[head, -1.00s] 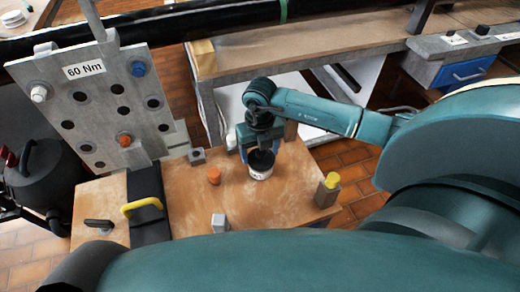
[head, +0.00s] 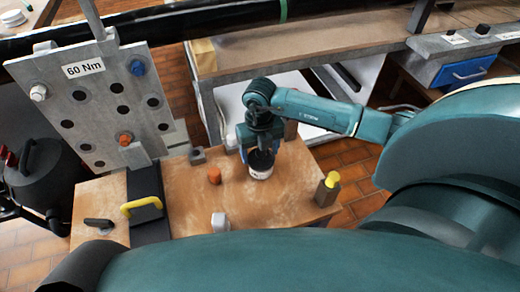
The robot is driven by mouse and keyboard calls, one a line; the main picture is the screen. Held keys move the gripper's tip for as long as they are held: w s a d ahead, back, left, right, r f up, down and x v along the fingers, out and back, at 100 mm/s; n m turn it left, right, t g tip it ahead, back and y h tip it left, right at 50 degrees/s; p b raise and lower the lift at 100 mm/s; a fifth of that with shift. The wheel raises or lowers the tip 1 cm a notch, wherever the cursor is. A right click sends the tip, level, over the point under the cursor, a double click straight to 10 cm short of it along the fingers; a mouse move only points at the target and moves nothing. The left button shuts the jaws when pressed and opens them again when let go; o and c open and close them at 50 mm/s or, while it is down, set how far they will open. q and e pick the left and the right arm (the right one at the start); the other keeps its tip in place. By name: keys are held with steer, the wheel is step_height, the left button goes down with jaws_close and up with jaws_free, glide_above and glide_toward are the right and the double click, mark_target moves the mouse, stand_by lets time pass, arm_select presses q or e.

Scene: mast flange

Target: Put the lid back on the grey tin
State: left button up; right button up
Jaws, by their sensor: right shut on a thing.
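The grey tin (head: 260,174) stands upright on the wooden bench top, a short pale cylinder with some marking on its side. A dark round lid (head: 261,159) shows at its top, between the fingers of my right gripper (head: 260,150). The right gripper points down over the tin and is shut on the lid. The fingers partly hide the lid, and I cannot tell whether it is fully seated on the rim. My left gripper is not in view.
An orange cap (head: 214,175) stands left of the tin, with a small pale piece (head: 220,221) nearer the front. A yellow-topped block (head: 328,188) is at the right edge of the bench (head: 280,205). A tall flange plate (head: 95,100) and a yellow handle (head: 141,206) are at left.

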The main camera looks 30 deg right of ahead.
steer(key=o, duration=1.1)
steer(key=shift+o, duration=0.2)
steer(key=shift+r+p, duration=2.8)
steer(key=shift+r, duration=0.75)
steer(key=shift+c, duration=0.2)
jaws_close()
